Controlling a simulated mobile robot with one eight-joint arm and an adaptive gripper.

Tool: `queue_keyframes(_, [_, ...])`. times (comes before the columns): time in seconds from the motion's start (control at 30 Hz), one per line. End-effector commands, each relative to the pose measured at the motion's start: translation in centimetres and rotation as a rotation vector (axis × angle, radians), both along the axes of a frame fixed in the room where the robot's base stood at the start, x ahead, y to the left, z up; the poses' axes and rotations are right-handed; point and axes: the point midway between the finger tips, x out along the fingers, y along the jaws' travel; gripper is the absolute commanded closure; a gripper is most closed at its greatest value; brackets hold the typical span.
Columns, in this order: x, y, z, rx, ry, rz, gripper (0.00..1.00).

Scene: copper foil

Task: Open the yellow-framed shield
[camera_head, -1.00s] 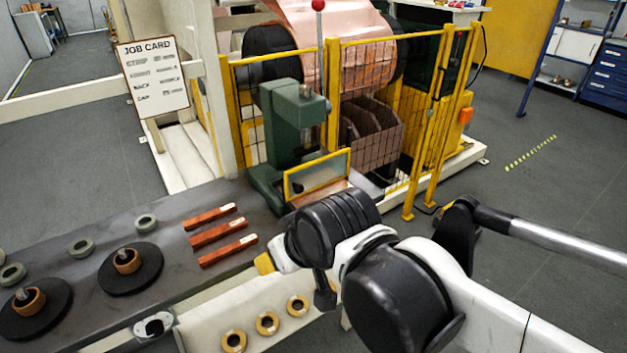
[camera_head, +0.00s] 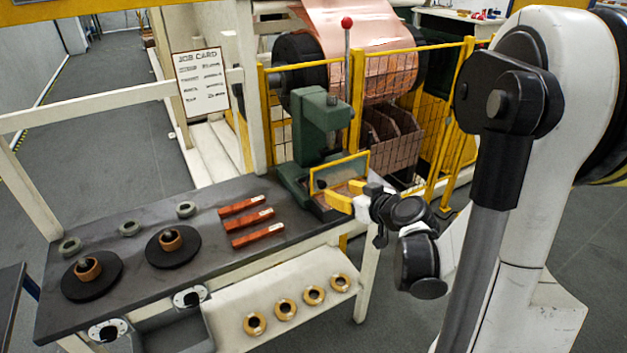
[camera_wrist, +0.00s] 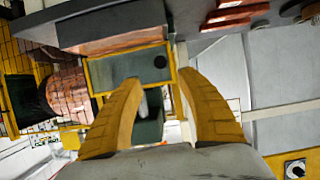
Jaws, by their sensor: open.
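The yellow-framed shield (camera_head: 338,172) is a clear greyish panel standing upright, slightly tilted, in front of the green press (camera_head: 318,125) at the right end of the bench. My gripper (camera_head: 352,197) has yellow fingers and is just in front of the shield's lower right part. In the wrist view the shield (camera_wrist: 130,66) lies beyond the fingertips, and my spread fingers (camera_wrist: 160,80) straddle the shield's lower right edge in the picture. Nothing is held between them. I cannot tell whether a finger touches the frame. The part of the shield behind the gripper is hidden.
The dark bench (camera_head: 120,222) carries copper bars (camera_head: 250,222), black discs with copper rings (camera_head: 172,246) and grey rings (camera_head: 130,228). A yellow mesh fence (camera_head: 430,120) and the copper roll (camera_head: 360,40) stand behind. A red-knobbed lever (camera_head: 347,40) rises beside the press.

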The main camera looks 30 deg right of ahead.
Motion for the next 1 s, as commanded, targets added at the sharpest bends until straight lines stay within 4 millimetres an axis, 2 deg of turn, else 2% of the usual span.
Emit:
queue_keyframes(0.3, [5.7, 0.4, -2.7, 0.0, 0.002, 0.004, 0.54])
queue_keyframes(0.5, [8.3, 0.4, -3.7, -0.001, 0.002, 0.004, 0.54])
queue_keyframes(0.67, [9.1, 0.4, -3.8, 0.001, 0.001, 0.002, 0.54])
queue_keyframes(0.9, [9.1, 0.4, -3.8, 0.0, 0.002, 0.001, 0.54])
queue_keyframes(0.97, [9.1, 0.4, -3.8, 0.0, 0.002, 0.001, 0.71])
queue_keyframes(1.0, [9.1, 0.4, -3.8, 0.0, 0.002, 0.001, 0.83])
